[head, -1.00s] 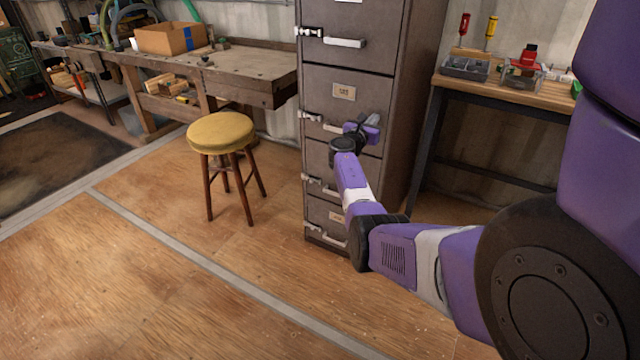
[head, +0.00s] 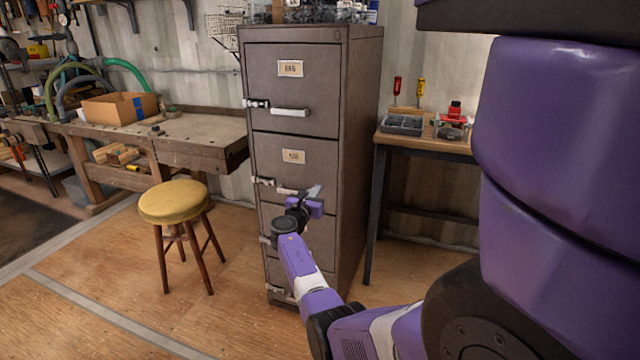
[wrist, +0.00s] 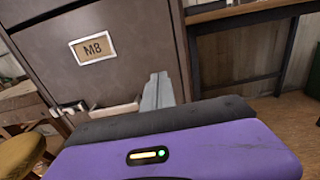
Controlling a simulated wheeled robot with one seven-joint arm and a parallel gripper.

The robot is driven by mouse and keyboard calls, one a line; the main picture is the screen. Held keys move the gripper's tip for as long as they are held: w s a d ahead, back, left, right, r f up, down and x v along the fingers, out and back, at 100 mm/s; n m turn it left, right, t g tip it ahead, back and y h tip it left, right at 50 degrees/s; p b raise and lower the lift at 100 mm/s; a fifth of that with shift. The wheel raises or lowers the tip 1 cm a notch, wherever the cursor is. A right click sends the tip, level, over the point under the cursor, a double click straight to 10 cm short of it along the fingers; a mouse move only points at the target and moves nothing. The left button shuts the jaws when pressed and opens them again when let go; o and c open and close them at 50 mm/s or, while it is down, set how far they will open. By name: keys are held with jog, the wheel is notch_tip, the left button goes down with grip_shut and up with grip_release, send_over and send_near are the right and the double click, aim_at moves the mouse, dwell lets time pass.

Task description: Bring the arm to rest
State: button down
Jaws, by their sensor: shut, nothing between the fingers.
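My arm stretches from the lower right of the head view toward the filing cabinet. My gripper (head: 314,192) is shut and empty, in front of the cabinet's second drawer from the top, close to that drawer's handle. In the wrist view the closed grey fingers (wrist: 157,92) stand up in front of the drawer face, just right of a pale handle (wrist: 115,108). I cannot tell whether they touch the cabinet.
The tall brown filing cabinet (head: 352,150) has its drawers shut. A yellow stool (head: 174,201) stands to its left, before a workbench (head: 190,133). A small table (head: 430,148) with trays and screwdrivers stands to the right. The floor (head: 90,290) at front left is open.

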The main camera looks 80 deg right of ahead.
jog(key=v, duration=0.6)
jog(key=shift+a+p, duration=0.25)
jog(key=shift+p, duration=0.2)
